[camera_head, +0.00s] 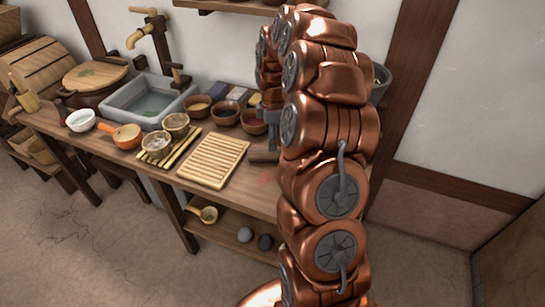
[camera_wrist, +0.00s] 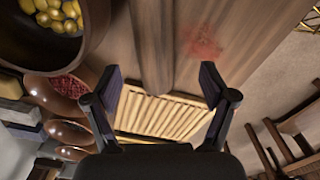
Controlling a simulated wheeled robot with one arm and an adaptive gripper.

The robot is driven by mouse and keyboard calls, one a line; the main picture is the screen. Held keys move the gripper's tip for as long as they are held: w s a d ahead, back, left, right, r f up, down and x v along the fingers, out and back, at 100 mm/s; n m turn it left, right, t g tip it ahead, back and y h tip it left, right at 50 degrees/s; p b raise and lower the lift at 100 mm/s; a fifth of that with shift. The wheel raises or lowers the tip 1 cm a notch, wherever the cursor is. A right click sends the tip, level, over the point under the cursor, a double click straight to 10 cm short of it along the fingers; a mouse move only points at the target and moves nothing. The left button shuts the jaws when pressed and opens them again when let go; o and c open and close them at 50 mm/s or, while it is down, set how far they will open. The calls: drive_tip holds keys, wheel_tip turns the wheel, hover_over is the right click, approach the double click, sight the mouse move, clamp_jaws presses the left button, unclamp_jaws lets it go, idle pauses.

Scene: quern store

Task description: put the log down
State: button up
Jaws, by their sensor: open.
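The log (camera_head: 263,157) is a short brown cylinder by the counter's right part, partly hidden behind my arm. In the wrist view the log (camera_wrist: 152,45) runs from the top edge down to between my fingers, its near end in front of the slatted board. My gripper (camera_wrist: 165,85) is open, with a finger on each side of the log's end and a gap to both. In the head view my gripper (camera_head: 270,120) is mostly hidden by my arm. The log appears to lie on the wooden counter (camera_head: 232,192); contact is not clear.
A slatted board (camera_head: 213,160) lies left of the log. Bowls of yellow (camera_wrist: 60,15) and red (camera_wrist: 68,86) stuff stand close to my left finger. A faint red patch (camera_wrist: 203,42) marks the counter. A stone sink (camera_head: 150,102) is further left.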

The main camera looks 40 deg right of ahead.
sight(272, 153)
drive_tip(key=shift+w+d+f, duration=0.1)
drive_tip(key=shift+d+f, duration=0.2)
drive_tip(key=shift+f, duration=0.05)
drive_tip(key=shift+d+f, duration=0.1)
drive_tip(key=shift+f, duration=0.5)
drive_tip(key=shift+w+a+f+p, duration=0.15)
drive_tip(key=shift+f+p, duration=0.45)
drive_tip(key=shift+f, duration=1.05)
drive_tip(key=shift+w+a+f+p, duration=0.1)
drive_tip(key=shift+f+p, duration=0.45)
drive_tip(key=shift+f, duration=1.1)
clamp_jaws()
drive_tip(key=shift+r, duration=0.15)
drive_tip(key=shift+r+b, duration=0.55)
drive_tip(key=shift+r, duration=0.65)
drive_tip(key=shift+s+a+r, duration=0.25)
drive_tip(key=shift+s+r, duration=0.05)
drive_tip(key=shift+r, duration=0.2)
drive_tip(key=s+a+b, duration=0.1)
drive_tip(key=s+a, duration=0.2)
drive_tip(key=s+a+r+b, duration=0.1)
drive_tip(key=s+a, duration=0.2)
drive_tip(key=s, duration=0.1)
drive_tip(key=s+a+b, duration=0.1)
drive_tip(key=s+a, duration=0.3)
drive_tip(key=shift+s+r, duration=0.2)
